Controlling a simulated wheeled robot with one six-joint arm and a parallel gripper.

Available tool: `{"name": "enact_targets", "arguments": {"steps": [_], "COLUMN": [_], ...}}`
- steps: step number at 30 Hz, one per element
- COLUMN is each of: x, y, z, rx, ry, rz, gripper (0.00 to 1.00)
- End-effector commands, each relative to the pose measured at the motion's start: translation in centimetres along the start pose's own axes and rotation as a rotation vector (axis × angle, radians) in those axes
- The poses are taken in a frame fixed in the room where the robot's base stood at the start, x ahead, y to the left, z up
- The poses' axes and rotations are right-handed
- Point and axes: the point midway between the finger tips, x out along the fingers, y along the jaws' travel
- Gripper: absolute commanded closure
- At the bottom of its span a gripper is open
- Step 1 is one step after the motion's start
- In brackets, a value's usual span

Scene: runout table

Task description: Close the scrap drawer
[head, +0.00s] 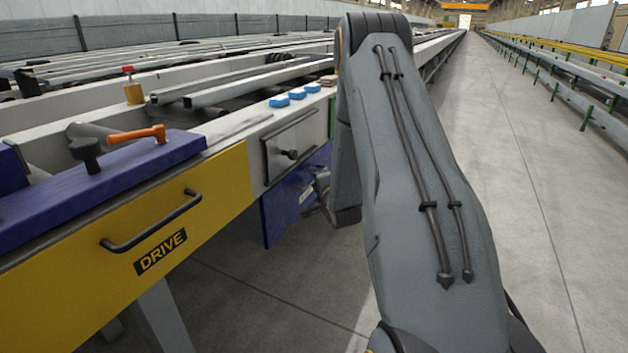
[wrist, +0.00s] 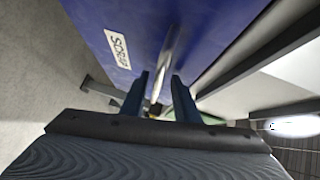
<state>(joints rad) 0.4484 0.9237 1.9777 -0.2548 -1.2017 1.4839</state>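The scrap drawer's blue front (head: 284,208) is low on the machine's side in the head view, partly hidden by my arm. It fills the top of the wrist view (wrist: 195,20), with a white label reading SCRAP (wrist: 117,47). A pale metal bar handle (wrist: 172,55) runs along the blue front. My gripper (wrist: 160,95) is open, its two dark fingers on either side of the handle, with small gaps showing. In the head view my gripper (head: 322,190) is beside the blue front, mostly behind my arm. I cannot tell how far the drawer stands out.
Left of the blue front is a yellow DRIVE panel (head: 125,275) with a black handle (head: 152,222). A grey panel with a black knob (head: 290,153) is above it. Blue blocks (head: 296,94) lie on the table edge. The floor (head: 540,190) to the right is clear.

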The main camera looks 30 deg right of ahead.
Motion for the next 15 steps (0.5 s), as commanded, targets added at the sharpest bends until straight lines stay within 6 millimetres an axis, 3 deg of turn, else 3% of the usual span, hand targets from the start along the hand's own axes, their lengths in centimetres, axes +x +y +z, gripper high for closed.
{"name": "enact_targets", "arguments": {"steps": [9, 15], "x": [-5.3, -6.8], "y": [0.3, 0.4], "z": [-0.4, -0.2], "rx": [0.003, 0.003], "ry": [0.006, 0.005], "rz": [0.011, 0.01], "gripper": [0.72, 0.72]}}
